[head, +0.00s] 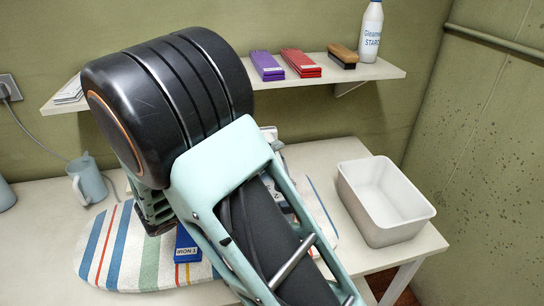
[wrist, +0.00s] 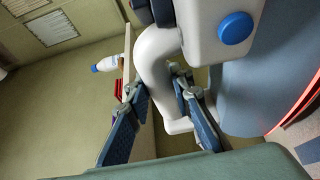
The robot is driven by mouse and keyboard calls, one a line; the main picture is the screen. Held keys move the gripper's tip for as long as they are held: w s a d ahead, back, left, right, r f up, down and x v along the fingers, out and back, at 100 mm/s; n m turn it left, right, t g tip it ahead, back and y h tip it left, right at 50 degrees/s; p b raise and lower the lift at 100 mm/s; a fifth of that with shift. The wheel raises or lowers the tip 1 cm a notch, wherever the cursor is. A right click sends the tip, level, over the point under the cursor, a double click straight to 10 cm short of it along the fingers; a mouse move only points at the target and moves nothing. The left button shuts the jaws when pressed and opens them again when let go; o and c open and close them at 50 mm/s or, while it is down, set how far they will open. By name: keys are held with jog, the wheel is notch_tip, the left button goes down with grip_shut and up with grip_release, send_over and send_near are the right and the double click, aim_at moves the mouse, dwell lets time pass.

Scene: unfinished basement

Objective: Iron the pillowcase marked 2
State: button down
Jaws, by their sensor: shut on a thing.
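In the wrist view my gripper (wrist: 163,122) is shut on the curved white handle of an iron (wrist: 157,72), with one blue finger on each side. The iron has a blue round knob on its white body. In the head view my arm hides most of the iron and the gripper's fingertips. The striped ironing board (head: 118,245) lies on the table under my arm. A blue folded cloth (head: 187,247) with a small white label lies on the board, partly behind my arm. I cannot make out a pillowcase marked 2.
A white basin (head: 424,215) stands at the table's right. The shelf (head: 225,84) above holds purple cloth (head: 266,66), red cloth (head: 301,63), a brush (head: 343,56) and a starch bottle (head: 371,32). A grey jug (head: 88,181) stands at left below an outlet (head: 10,88).

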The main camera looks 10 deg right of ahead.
jog(key=shift+s, duration=0.75)
dwell(0.6)
jog(key=shift+r, duration=0.15)
dwell(0.6)
jog(key=shift+r+p, duration=2.55)
jog(key=shift+r, duration=1.95)
notch_tip(320, 180, up, 10)
jog(key=p, duration=0.9)
jog(key=shift+f+p, duration=0.2)
jog(key=shift+p, duration=0.1)
